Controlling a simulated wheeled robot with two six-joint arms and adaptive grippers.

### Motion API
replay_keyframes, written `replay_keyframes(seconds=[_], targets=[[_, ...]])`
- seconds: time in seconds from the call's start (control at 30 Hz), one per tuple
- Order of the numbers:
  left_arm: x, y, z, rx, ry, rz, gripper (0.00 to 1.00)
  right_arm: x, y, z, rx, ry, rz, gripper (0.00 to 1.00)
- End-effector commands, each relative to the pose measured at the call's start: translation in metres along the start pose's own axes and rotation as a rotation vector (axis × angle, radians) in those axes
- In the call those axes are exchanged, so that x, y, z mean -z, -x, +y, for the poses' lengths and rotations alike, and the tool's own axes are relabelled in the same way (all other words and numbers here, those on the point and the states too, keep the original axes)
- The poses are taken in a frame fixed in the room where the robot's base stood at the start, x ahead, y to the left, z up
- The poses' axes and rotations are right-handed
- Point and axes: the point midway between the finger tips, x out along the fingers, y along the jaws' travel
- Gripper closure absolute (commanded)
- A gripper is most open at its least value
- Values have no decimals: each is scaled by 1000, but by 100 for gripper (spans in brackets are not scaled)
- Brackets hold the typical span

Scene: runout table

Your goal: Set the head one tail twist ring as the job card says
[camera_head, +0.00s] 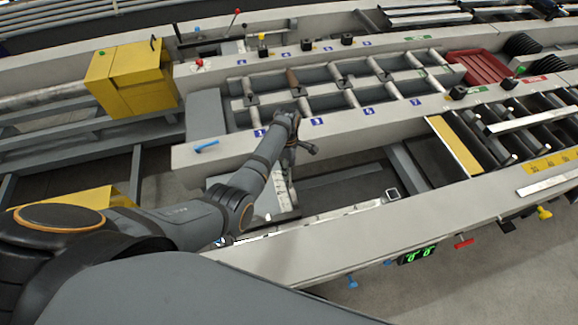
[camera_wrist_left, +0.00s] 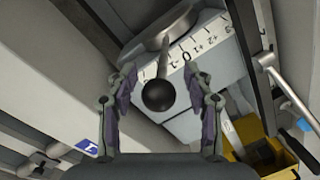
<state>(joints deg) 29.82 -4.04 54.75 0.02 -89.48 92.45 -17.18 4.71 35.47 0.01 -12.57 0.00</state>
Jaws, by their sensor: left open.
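The twist ring (camera_wrist_left: 165,30) is a grey round part at the top of the left wrist view. A thin lever with a black ball knob (camera_wrist_left: 158,95) comes from it towards the camera. Behind the lever is a pale scale plate (camera_wrist_left: 205,47) with marks around 0 and plus numbers rising to the right. The lever crosses the scale left of the 0; the exact mark is unclear. My left gripper (camera_wrist_left: 159,78) is open, one finger on each side of the knob, with gaps visible. In the head view my left gripper (camera_head: 298,146) is over the gap between the rails. My right gripper is not in view.
A pale beam (camera_head: 350,235) runs along the near side, with a green digit display (camera_head: 416,254) below it. A yellow box (camera_head: 132,78) stands at the left. The roller frame (camera_head: 330,84) lies beyond the gripper.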

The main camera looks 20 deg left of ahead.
Motion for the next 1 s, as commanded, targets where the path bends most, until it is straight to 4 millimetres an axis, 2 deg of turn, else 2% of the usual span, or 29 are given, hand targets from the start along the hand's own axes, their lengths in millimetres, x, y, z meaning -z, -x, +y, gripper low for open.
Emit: replay_keyframes(seconds=[0.17, 0.4, 0.6, 0.73, 1.0], targets=[[0, 20, 1, -4, 0, 0, 48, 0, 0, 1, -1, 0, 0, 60], [0, 78, 1, -4, 0, 0, 48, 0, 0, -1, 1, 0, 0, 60], [0, 112, 1, -2, 0, 0, 48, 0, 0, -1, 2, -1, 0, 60], [0, 119, 0, 0, 0, 0, 48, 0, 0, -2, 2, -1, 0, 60], [0, 120, 0, 0, 0, 0, 48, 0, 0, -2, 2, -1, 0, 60]])
